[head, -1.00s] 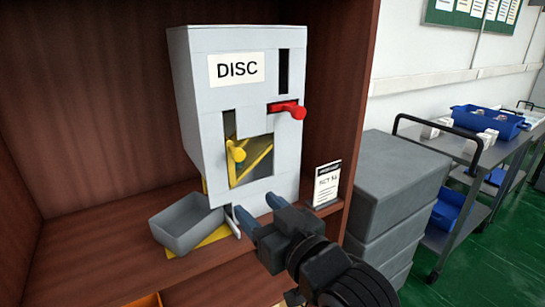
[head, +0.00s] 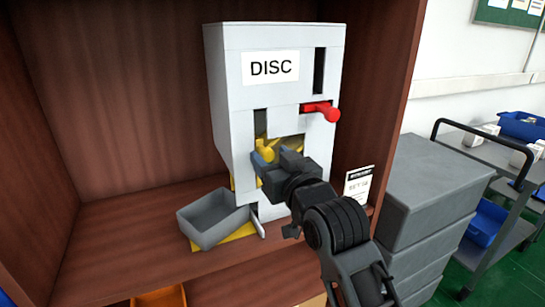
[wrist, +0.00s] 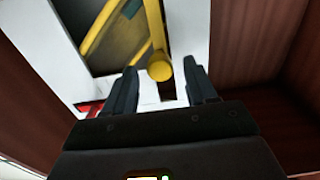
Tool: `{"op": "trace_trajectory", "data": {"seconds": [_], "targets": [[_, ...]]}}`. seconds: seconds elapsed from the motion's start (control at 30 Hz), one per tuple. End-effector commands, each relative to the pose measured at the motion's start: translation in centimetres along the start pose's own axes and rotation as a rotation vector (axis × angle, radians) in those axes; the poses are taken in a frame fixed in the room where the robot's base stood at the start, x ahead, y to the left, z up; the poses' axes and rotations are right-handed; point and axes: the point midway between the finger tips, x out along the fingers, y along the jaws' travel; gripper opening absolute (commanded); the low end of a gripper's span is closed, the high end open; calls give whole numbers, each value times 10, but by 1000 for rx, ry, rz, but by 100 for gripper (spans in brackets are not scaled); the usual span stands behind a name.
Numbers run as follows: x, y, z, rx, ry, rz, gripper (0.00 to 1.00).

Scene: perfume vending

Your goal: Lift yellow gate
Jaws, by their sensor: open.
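The yellow gate (head: 291,143) is inside the window of the white DISC dispenser (head: 235,120), and its yellow knob (head: 265,150) sticks out toward me. In the wrist view the round knob end (wrist: 160,67) lies between my two fingers, with the yellow bar (wrist: 152,22) running behind it. My gripper (head: 272,158) is open in front of the window, its fingers on either side of the knob with gaps visible. My gripper (wrist: 162,85) hides the lower part of the window in the head view.
A red lever (head: 320,110) sticks out above the window on the right. A grey bin (head: 212,222) sits on the shelf at the lower left, partly on a yellow base. A small sign (head: 358,186) stands at the right, by the shelf's side wall.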

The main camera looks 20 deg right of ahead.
Motion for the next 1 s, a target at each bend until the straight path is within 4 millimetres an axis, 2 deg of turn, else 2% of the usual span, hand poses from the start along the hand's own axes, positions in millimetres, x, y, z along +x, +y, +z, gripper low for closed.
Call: {"op": "trace_trajectory", "data": {"seconds": [0.27,0.83,1.0], "targets": [[2,0,0,0,0,0,56],[1,0,0,0,0,0,2],[1,0,0,0,0,0,0]]}}
